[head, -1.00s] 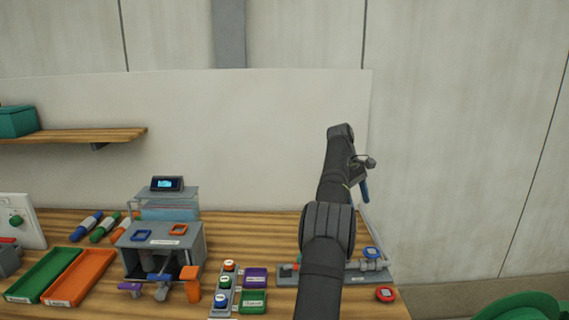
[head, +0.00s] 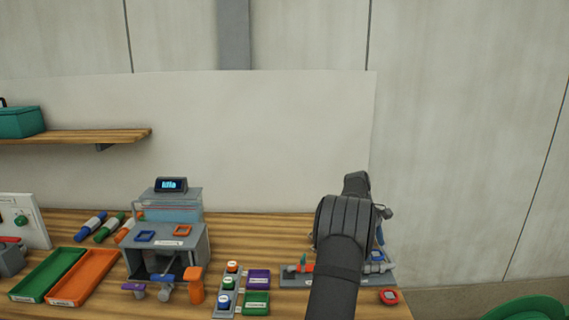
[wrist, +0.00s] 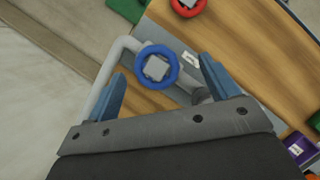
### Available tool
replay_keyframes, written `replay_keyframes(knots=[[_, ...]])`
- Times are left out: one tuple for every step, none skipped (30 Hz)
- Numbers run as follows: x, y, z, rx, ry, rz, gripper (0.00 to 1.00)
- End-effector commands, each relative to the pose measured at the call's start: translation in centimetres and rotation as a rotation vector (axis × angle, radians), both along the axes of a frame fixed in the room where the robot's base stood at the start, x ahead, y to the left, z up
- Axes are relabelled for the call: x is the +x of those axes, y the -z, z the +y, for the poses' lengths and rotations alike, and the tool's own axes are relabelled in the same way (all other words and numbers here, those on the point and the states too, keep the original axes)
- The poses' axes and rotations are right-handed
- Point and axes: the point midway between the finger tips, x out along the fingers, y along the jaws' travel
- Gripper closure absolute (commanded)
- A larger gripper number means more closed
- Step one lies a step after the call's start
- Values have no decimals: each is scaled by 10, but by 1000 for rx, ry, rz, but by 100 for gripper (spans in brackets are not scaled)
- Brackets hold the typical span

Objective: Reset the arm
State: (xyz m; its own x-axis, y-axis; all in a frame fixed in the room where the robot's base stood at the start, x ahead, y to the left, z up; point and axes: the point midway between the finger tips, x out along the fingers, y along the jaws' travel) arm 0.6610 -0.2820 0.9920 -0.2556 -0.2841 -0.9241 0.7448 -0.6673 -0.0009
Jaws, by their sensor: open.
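My gripper (wrist: 163,88) shows in the wrist view with its two blue fingers spread apart and nothing held between them. A blue ring-shaped handle (wrist: 157,66) with a grey square centre appears between the fingers in that view, on a grey pipe fitting. In the head view my arm stands over the right part of the bench and hides most of the gripper. The blue handle also shows in the head view (head: 378,256), beside my arm at the right.
Purple (head: 258,279) and green (head: 256,303) trays and a button strip (head: 229,290) stand left of my arm. A grey box (head: 168,243) with a display reading "Idle" is farther left.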

Motion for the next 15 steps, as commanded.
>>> replay_keyframes(knots=[[-2,6,-2,0,0,1,20],[-3,9,-3,0,0,1,20],[-4,13,-4,0,0,1,20],[-4,15,-5,0,0,1,20],[-5,16,-6,0,0,0,20],[-5,18,-6,-1,0,-1,20],[-5,19,-6,-1,0,-1,20],[-5,20,-7,-1,0,-1,20],[-6,20,-7,-1,0,-1,20],[-6,21,-7,-1,-1,-1,20],[-6,21,-7,-1,-1,-1,20],[-6,21,-7,-1,-1,-1,20],[-6,21,-7,-1,-1,-1,20],[-6,21,-7,-1,-1,-1,20],[-6,21,-7,-1,0,-1,20]])
